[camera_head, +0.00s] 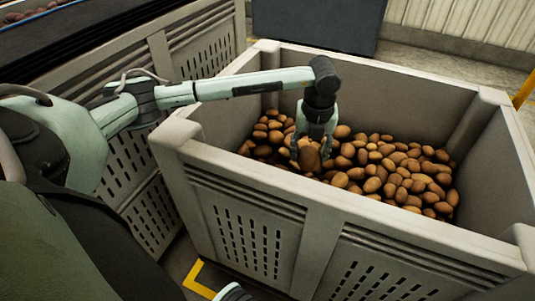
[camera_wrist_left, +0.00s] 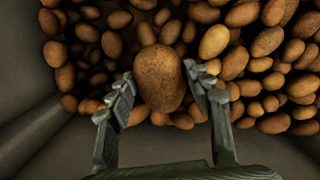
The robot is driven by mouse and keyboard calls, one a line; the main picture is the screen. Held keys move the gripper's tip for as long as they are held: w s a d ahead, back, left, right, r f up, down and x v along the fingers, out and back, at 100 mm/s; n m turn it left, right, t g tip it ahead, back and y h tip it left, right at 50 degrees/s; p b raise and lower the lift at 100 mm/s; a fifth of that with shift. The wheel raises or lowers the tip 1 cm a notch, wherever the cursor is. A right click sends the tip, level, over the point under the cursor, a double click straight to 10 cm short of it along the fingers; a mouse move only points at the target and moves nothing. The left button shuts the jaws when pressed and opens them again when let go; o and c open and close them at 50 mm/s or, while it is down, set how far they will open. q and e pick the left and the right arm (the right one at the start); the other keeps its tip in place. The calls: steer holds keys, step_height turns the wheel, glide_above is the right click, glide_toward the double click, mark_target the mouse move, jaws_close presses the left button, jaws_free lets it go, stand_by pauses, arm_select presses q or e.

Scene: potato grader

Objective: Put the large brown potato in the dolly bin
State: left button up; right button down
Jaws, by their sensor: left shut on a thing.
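The large brown potato (camera_head: 309,158) is between the fingers of my left gripper (camera_head: 310,150), inside a big grey bin (camera_head: 235,172) and over the pile in it. In the left wrist view the potato (camera_wrist_left: 159,78) sits between the two ridged fingertips of the left gripper (camera_wrist_left: 160,90), which is shut on it. Whether the potato touches the pile below cannot be told. My right gripper is not in view.
Several loose brown potatoes (camera_head: 392,178) fill the bottom of the grey bin. Another slatted grey bin (camera_head: 205,55) stands behind at the left. A dark panel (camera_head: 318,22) stands beyond the far wall. Yellow floor marking (camera_head: 196,279) shows at the front.

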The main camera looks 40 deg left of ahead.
arm_select(q)
steer(key=shift+a+f, duration=0.3)
steer(key=shift+a, duration=0.1)
steer(key=shift+a+f+n, duration=0.25)
steer(key=shift+f+n, duration=0.05)
step_height(320, 180, down, 10)
steer(key=shift+r, duration=0.2)
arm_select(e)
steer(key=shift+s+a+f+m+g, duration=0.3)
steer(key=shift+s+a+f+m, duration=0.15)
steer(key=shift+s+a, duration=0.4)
arm_select(q)
steer(key=shift+f, duration=0.15)
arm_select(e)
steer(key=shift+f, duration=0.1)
arm_select(q)
steer(key=o, duration=0.9)
steer(key=shift+c, duration=0.2)
steer(key=o, duration=0.4)
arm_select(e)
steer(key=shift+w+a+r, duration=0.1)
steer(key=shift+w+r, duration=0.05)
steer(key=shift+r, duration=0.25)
